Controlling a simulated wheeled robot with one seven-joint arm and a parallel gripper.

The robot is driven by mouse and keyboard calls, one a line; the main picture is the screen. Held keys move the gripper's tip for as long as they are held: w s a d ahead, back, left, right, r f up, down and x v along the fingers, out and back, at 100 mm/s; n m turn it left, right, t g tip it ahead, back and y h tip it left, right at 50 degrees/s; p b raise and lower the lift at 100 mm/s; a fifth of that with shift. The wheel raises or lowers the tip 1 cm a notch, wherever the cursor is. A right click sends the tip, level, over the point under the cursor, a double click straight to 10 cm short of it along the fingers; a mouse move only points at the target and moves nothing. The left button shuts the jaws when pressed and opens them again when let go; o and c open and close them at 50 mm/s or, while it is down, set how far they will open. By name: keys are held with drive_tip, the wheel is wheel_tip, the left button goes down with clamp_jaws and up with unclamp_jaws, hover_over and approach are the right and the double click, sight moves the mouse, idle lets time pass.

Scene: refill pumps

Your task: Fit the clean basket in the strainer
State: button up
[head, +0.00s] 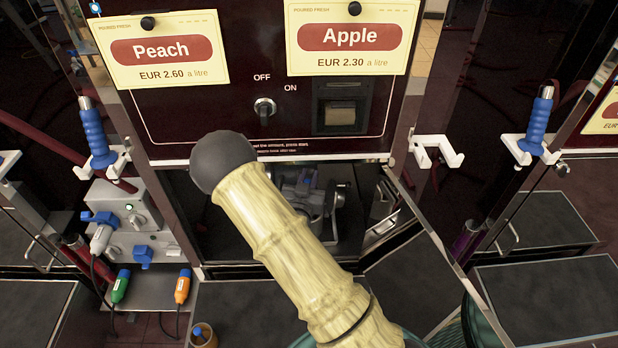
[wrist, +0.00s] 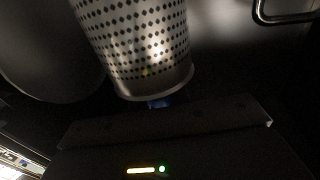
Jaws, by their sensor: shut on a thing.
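The basket (wrist: 138,45), a pale metal cylinder with rows of dark diamond holes and a plain rim, fills the upper middle of the wrist view. A small blue part (wrist: 160,102) shows just below its rim. My gripper (wrist: 162,110) is shut on the basket at this blue part; the fingers are mostly lost in shadow. In the head view my arm hides the gripper and basket. Grey metal fittings (head: 308,188) show in the open bay behind my arm; I cannot tell whether they are the strainer. A large dark rounded body (wrist: 45,50) is left of the basket.
A bent metal handle (wrist: 285,14) is at the upper right of the wrist view. Around the open bay stand a switch panel (head: 230,108), a grey valve box (head: 132,215) and a white bracket (head: 436,150). The bay is narrow and dark.

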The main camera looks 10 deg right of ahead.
drive_tip(key=shift+d, duration=0.1)
drive_tip(key=shift+f+b, duration=3.65)
drive_tip(key=shift+f, duration=0.95)
drive_tip(key=o, duration=0.9)
drive_tip(key=shift+c, duration=0.2)
drive_tip(key=p+v, duration=0.3)
drive_tip(key=v, duration=1.4)
drive_tip(key=shift+s+a+p, duration=0.2)
drive_tip(key=shift+p, duration=0.2)
